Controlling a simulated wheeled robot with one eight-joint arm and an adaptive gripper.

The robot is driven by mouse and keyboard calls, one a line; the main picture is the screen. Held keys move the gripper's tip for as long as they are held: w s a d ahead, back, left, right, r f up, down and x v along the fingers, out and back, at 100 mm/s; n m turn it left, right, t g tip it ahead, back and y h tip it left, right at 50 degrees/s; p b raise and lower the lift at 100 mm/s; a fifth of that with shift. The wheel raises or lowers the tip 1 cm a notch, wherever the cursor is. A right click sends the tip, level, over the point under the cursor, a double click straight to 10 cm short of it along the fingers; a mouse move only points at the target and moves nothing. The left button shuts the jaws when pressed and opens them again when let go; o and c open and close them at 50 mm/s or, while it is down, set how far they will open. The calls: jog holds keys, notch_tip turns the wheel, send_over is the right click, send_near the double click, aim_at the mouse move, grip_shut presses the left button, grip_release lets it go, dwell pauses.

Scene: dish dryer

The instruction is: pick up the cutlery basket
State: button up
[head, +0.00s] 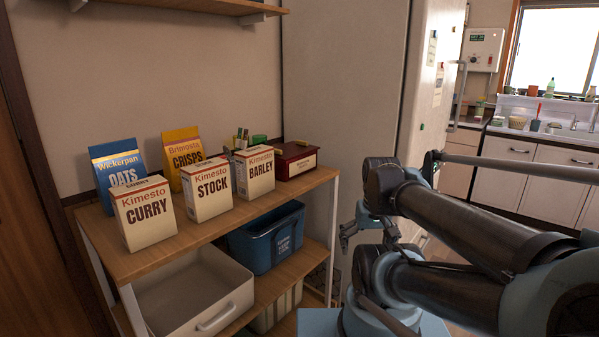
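I cannot clearly make out a cutlery basket. Some thin upright items (241,135) stick up behind the STOCK and BARLEY boxes on the wooden shelf top, and whatever holds them is mostly hidden. My gripper (346,238) hangs in front of the shelf's right end, lower than the shelf top and apart from the things on it. It appears empty. Its fingers are small and dark here, so I cannot tell how far apart they are.
On the shelf top (160,254) stand CURRY (145,214), STOCK (207,186), BARLEY (255,170), OATS (118,175) and CRISPS (183,156) packages and a dark red box (295,160). Below are a blue bin (267,240) and a white drawer-like tray (225,307). A sink counter (545,140) lies far right.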

jog(key=c, duration=0.4)
jog(key=w+a+r+n, duration=0.2)
jog(key=r, duration=0.2)
jog(key=w+a+r+n, duration=0.2)
jog(key=w+r, duration=0.1)
jog(key=r, duration=0.1)
jog(key=w+a+r+n, duration=0.2)
jog(key=w+r+n, duration=0.1)
jog(key=r, duration=0.1)
jog(key=shift+r+g+y, duration=0.1)
jog(key=shift+g+y, duration=0.2)
jog(key=shift+g, duration=0.1)
jog(key=c, duration=0.4)
jog(key=w+a+r+n, duration=0.7)
jog(key=a+r, duration=0.1)
jog(key=r, duration=0.1)
jog(key=shift+c, duration=0.2)
notch_tip(320, 180, up, 11)
jog(key=n+g, duration=0.2)
jog(key=n, duration=1.2)
send_over(233, 167)
jog(key=w, duration=0.6)
jog(key=f, duration=0.5)
jog(key=s+f, duration=0.1)
jog(key=f, duration=0.5)
jog(key=s+a+f, duration=0.1)
jog(key=f, duration=0.4)
jog(key=shift+f, duration=0.25)
